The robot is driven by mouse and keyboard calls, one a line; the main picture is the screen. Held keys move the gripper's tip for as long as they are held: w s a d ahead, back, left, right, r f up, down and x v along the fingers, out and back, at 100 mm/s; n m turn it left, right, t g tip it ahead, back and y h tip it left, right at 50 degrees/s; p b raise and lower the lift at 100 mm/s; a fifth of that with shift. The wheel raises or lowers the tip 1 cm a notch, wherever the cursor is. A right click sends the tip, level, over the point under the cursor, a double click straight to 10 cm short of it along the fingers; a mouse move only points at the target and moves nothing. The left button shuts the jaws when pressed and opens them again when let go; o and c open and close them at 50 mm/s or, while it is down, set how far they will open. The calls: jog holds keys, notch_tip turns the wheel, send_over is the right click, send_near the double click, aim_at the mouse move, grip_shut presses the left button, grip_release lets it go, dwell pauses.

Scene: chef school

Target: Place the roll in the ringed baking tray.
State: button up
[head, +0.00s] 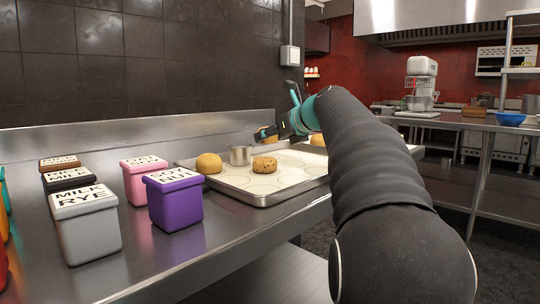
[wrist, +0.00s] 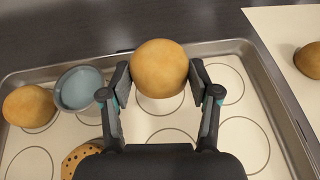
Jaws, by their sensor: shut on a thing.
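My gripper (wrist: 159,80) is shut on a plain golden-brown roll (wrist: 159,66), with one finger on each side of it. In the head view, the gripper (head: 284,128) and the held roll (head: 265,135) show over the far part of the ringed baking tray (head: 263,201). In the wrist view, the held roll covers part of a printed ring on the tray (wrist: 22,78). I cannot tell whether it touches the tray. Another plain roll (head: 209,163) and a speckled roll (head: 265,164) sit in the tray.
A metal cup (head: 240,155) stands in the tray between the two rolls. Beyond the tray's rim, a roll (wrist: 309,61) lies on a pale sheet (wrist: 281,23). Purple (head: 175,204), pink (head: 141,186) and grey (head: 84,231) bins stand at the left. Several rings are empty.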

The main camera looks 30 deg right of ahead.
jog(key=shift+w+a+f, duration=0.1)
jog(key=shift+a+f, duration=0.05)
jog(key=shift+f, duration=0.25)
jog(key=shift+f+b, duration=0.85)
jog(key=shift+f, duration=0.85)
jog(key=shift+f, duration=0.15)
jog(key=o, duration=1.2)
jog(key=shift+c, duration=0.2)
jog(key=shift+r, duration=0.25)
jog(key=p+v, duration=0.1)
jog(key=v, duration=1.1)
jog(key=shift+f, duration=0.1)
